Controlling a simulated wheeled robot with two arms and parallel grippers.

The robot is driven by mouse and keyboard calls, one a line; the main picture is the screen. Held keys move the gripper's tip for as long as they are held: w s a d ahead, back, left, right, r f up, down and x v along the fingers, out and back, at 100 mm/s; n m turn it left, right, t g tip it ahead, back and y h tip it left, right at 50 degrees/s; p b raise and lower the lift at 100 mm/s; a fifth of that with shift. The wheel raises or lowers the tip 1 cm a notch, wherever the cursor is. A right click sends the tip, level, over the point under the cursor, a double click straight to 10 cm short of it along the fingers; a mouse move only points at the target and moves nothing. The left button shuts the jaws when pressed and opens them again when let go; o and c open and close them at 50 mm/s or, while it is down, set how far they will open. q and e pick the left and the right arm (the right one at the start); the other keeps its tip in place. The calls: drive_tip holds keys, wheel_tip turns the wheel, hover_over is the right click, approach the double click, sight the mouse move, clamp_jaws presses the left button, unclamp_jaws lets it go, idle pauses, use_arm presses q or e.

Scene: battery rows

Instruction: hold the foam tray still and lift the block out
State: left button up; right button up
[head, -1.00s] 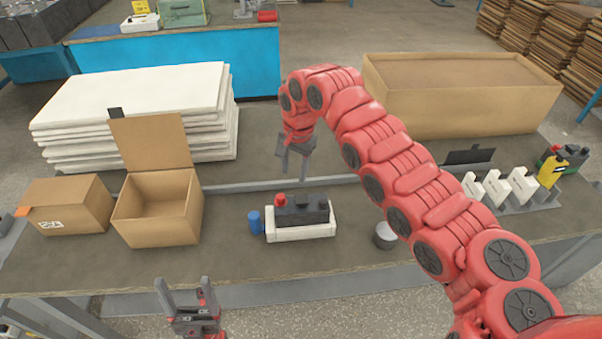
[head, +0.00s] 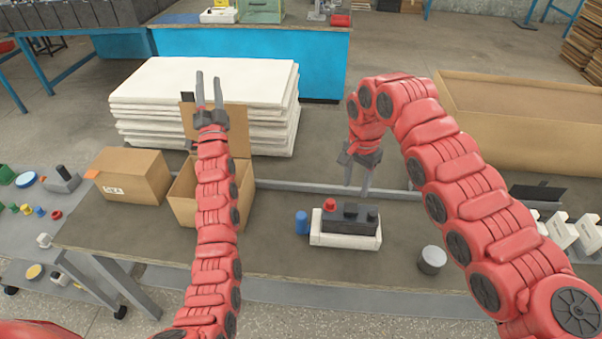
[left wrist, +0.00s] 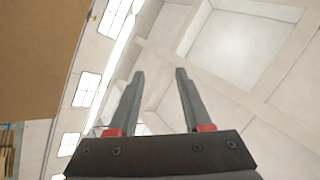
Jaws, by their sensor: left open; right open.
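The white foam tray (head: 330,241) lies on the bench, right of centre in the head view. A dark block (head: 350,219) sits in it, with a red knob-like piece (head: 329,205) at its left end. My right gripper (head: 357,188) is open and empty, pointing down just above and behind the tray, apart from it. My left gripper (head: 208,88) is open and empty, pointing up in front of the open carton, well left of the tray. In the left wrist view its two fingers (left wrist: 157,95) stand apart with nothing between them.
A blue cylinder (head: 302,222) stands just left of the tray, and a grey metal cylinder (head: 431,260) to its right. An open carton (head: 183,196), a closed carton (head: 135,178) and stacked white sheets (head: 205,85) are at left. A large box (head: 520,130) stands at right.

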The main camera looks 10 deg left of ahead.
use_arm(q)
drive_tip(key=w+d+m+g+h, duration=0.6)
drive_tip(key=w+d+m+h, duration=0.2)
drive_tip(key=w, duration=0.4)
drive_tip(key=s+d+f+m+g+h, duration=0.1)
drive_tip(key=d+f+m+g+h, duration=0.15)
drive_tip(key=d, duration=0.35)
drive_tip(key=s+d+f+m+g+h, duration=0.1)
drive_tip(key=s+d+f+m+g, duration=0.15)
drive_tip(key=d+m+g, duration=0.2)
drive_tip(key=m+g+y, duration=0.4)
drive_tip(key=m+g, duration=0.2)
drive_tip(key=g, duration=0.5)
approach(301, 215)
wheel_tip(301, 215, down, 10)
drive_tip(key=shift+d+r, duration=0.1)
drive_tip(key=shift+d, duration=0.1)
drive_tip(key=shift+f, duration=0.75)
drive_tip(key=shift+c, duration=0.2)
clamp_jaws()
